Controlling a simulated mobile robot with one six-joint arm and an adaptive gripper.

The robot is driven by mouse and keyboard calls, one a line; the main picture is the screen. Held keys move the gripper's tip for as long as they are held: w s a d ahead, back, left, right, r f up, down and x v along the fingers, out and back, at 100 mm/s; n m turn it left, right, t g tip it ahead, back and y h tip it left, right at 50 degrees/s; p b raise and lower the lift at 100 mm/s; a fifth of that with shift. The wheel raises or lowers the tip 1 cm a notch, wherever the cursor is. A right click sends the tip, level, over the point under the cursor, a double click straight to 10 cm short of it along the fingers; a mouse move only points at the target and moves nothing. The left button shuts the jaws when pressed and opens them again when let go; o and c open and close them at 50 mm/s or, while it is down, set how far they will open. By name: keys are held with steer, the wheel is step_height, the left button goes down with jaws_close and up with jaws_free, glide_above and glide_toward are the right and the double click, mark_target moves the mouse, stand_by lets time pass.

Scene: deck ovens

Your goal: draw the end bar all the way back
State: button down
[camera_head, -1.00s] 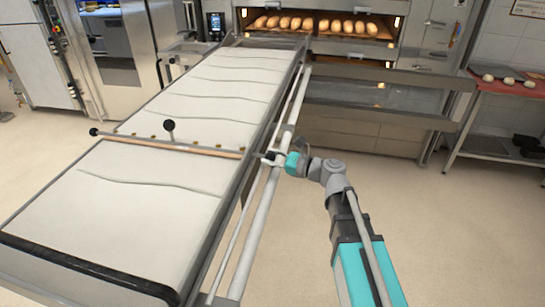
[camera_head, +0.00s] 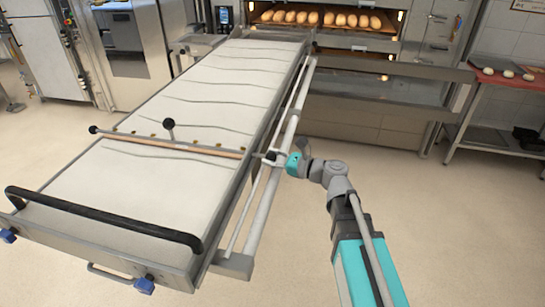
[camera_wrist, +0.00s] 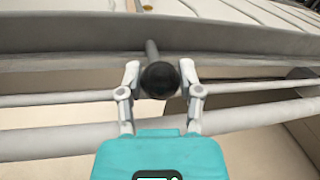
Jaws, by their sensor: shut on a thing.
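The end bar (camera_head: 178,146) is a thin wood and metal bar lying crosswise over the pale cloth bed of the loader (camera_head: 215,88). It has a black ball knob at its left end and another on a short post in its middle. My gripper (camera_head: 270,157) is at the bar's right end, beside the loader's side rail. In the wrist view, my gripper (camera_wrist: 160,76) has its two fingers closed around a black ball knob (camera_wrist: 159,80) on a short rod. The bar sits in the near part of the bed, short of the black handle (camera_head: 100,216).
A grey rail (camera_head: 275,180) runs along the loader's right side, close to my gripper. The deck oven (camera_head: 350,50) with loaves inside stands at the far end. A red-topped table (camera_head: 505,85) is at the right. The floor around the near end looks clear.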

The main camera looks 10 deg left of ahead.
steer(key=shift+s, duration=0.3)
steer(key=shift+c, duration=1.7)
jaws_free()
steer(key=shift+s, duration=0.1)
steer(key=shift+o, duration=0.4)
steer(key=shift+d, duration=0.1)
steer(key=v, duration=1.1)
steer(key=shift+d, duration=0.4)
